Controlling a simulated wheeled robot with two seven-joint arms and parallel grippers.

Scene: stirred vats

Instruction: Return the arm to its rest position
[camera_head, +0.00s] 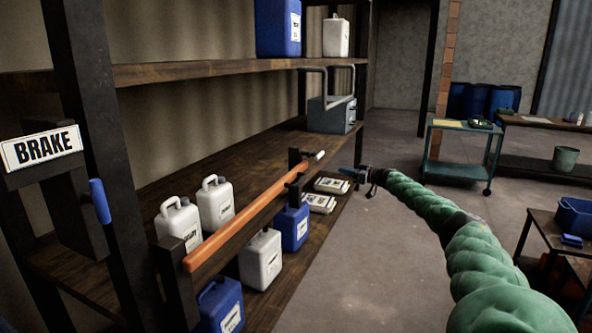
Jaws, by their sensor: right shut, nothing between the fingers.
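My right arm, in a green padded sleeve, reaches in from the lower right. Its gripper (360,178) is small and dark, shut and empty, in the air just right of the shelf's front edge. The far end of an orange bar (240,222) lies a little to the left of the gripper, and the two look apart. My left gripper is not in view.
A wooden shelf rack (160,180) on the left holds white jugs (215,203) and blue canisters (220,305). A BRAKE sign (41,147) and blue handle (100,201) are on its post. A cart (462,150) stands behind; open floor (370,270) lies between.

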